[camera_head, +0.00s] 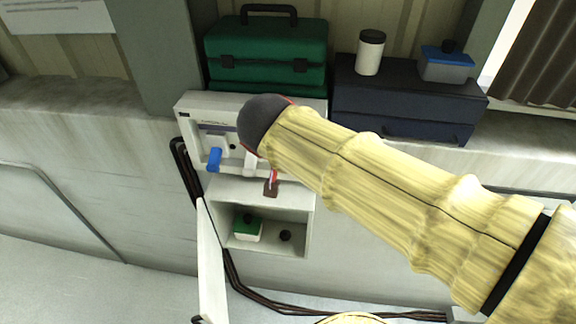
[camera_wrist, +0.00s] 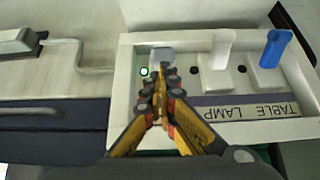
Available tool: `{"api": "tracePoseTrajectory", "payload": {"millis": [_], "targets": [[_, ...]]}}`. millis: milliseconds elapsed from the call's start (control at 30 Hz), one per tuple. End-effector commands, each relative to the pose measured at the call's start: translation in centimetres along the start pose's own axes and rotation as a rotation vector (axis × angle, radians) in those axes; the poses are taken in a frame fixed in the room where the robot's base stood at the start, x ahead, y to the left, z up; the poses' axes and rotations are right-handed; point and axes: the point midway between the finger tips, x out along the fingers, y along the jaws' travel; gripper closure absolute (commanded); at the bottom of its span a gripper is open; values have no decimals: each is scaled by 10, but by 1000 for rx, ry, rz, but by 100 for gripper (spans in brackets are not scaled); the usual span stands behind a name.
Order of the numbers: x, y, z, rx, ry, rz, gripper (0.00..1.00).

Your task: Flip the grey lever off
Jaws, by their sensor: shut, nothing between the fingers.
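The grey lever (camera_wrist: 162,54) shows in the wrist view at the left end of a white switch panel (camera_wrist: 210,136), just past my fingertips. My gripper (camera_wrist: 164,76) is shut and empty, its tips close in front of the lever's base. I cannot tell whether they touch it. The lever looks short from here, partly hidden by the fingers. A small green-lit indicator (camera_wrist: 144,71) is beside it. In the head view the panel (camera_head: 187,122) shows left of my arm, whose sleeved wrist hides the grey lever and my gripper.
A white lever (camera_wrist: 223,48) and a blue lever (camera_wrist: 274,48) share the panel, labelled TABLE LAMP (camera_wrist: 245,112). In the head view, a green toolbox (camera_head: 265,50) and a dark blue chest (camera_head: 400,100) stand behind. An open cubby (camera_head: 310,228) is below the panel.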

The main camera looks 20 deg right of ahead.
Motion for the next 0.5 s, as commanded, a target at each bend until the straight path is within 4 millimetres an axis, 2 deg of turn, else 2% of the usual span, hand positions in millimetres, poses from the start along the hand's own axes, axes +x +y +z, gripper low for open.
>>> {"api": "tracePoseTrajectory", "payload": {"millis": [33, 500], "targets": [[7, 0, 8, -3, 22, -2, 100], [11, -1, 24, -2, 226, -3, 100]]}}
